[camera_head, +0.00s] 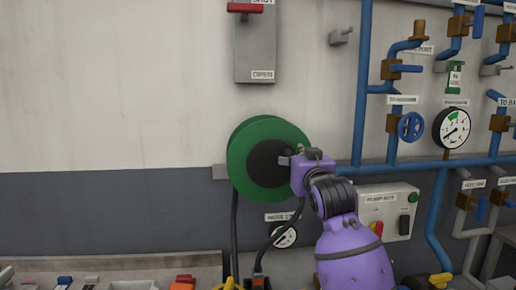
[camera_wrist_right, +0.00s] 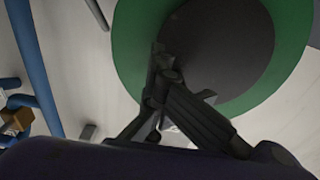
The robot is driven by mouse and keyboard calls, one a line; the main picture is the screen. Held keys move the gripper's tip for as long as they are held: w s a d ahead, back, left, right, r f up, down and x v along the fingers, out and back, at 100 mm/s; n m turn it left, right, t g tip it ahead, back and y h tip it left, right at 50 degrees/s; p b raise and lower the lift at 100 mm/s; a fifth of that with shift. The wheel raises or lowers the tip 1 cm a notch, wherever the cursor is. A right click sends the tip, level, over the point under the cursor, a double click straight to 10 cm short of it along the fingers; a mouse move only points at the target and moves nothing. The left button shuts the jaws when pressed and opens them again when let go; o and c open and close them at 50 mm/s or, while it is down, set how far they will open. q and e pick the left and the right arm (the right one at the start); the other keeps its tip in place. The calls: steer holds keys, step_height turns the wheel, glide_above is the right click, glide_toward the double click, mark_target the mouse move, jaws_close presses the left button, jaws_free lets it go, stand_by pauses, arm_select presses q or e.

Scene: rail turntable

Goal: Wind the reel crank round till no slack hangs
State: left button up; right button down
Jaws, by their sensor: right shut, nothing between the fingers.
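The green reel (camera_head: 268,128) with a dark round hub (camera_head: 262,163) is on the wall near the middle of the head view. The reel (camera_wrist_right: 130,40) also fills the top of the right wrist view. My right gripper (camera_head: 286,160), purple with dark fingers, is at the right side of the hub. Its fingers (camera_wrist_right: 162,62) are closed, in front of the hub, with nothing seen between them. I cannot make out the crank clearly; the gripper may hide it. A black hose (camera_head: 234,235) hangs from the reel's left side. My left gripper is out of view.
A grey panel (camera_head: 255,50) with a red handle is above the reel. A small gauge (camera_head: 284,236) and a pump box (camera_head: 390,208) are below and to the right. Blue pipes and valves crowd the right wall. Several coloured items lie along the bottom left. The wall left of the reel is bare.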

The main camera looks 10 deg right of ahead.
mark_target(285, 148)
steer(key=shift+w+a, duration=0.1)
steer(key=shift+a, duration=0.2)
steer(key=shift+f, duration=0.1)
steer(key=shift+a, duration=0.1)
steer(key=shift+a+r, duration=0.4)
steer(key=shift+r, duration=0.2)
steer(key=shift+a+r, duration=0.5)
steer(key=shift+a, duration=0.05)
stand_by(0.3)
